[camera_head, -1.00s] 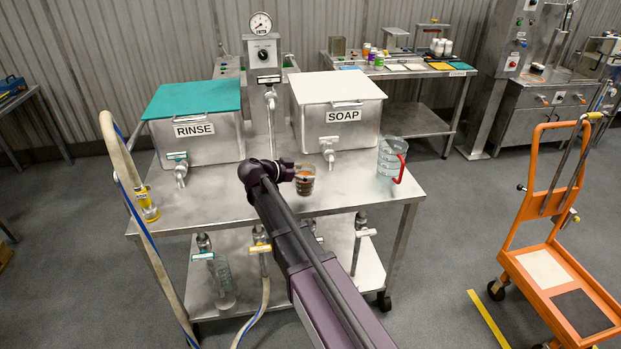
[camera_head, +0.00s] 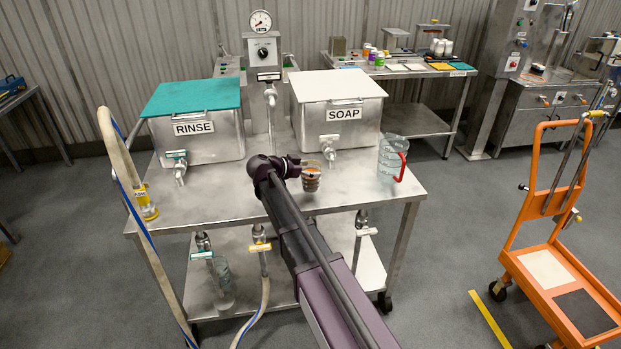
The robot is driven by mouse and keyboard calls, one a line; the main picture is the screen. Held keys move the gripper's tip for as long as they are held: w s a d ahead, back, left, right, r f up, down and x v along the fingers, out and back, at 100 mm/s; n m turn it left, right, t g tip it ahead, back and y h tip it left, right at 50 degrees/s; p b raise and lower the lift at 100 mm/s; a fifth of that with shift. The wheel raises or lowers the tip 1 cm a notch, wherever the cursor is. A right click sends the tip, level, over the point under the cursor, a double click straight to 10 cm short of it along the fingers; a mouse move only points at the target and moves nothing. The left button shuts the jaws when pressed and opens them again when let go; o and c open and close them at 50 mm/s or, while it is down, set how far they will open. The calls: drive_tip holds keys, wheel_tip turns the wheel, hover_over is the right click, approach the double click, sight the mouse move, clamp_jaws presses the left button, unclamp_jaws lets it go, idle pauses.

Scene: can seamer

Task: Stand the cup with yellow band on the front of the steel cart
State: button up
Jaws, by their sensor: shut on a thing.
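A clear cup (camera_head: 311,183) with brownish contents or lower part is at the end of my arm, in front of the soap tank. An orange-yellow tint shows near its upper part, but the band is too small to make out clearly. My gripper (camera_head: 308,167) is shut on the cup at its upper part; the wrist hides most of the fingers. The cup is upright over the front right part of the steel cart (camera_head: 225,205). I cannot tell whether its base touches the cart top.
A clear jug with a red handle (camera_head: 392,158) stands right of the cup. The soap tank (camera_head: 340,110) and its tap are behind, the rinse tank (camera_head: 196,125) at left. A hose (camera_head: 125,165) hangs over the left edge.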

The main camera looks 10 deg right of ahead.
drive_tip(key=shift+f+b, duration=0.75)
drive_tip(key=shift+f, duration=0.35)
drive_tip(key=shift+f, duration=0.2)
drive_tip(key=o, duration=1)
drive_tip(key=shift+r, duration=0.1)
drive_tip(key=shift+c, duration=0.2)
drive_tip(key=shift+r, duration=0.1)
drive_tip(key=shift+a+r, duration=0.1)
drive_tip(key=shift+r, duration=0.05)
drive_tip(key=p+v, duration=0.4)
drive_tip(key=v, duration=0.7)
drive_tip(key=shift+s+a+p, duration=0.25)
drive_tip(key=shift+a+p, duration=0.05)
drive_tip(key=shift+d, duration=0.1)
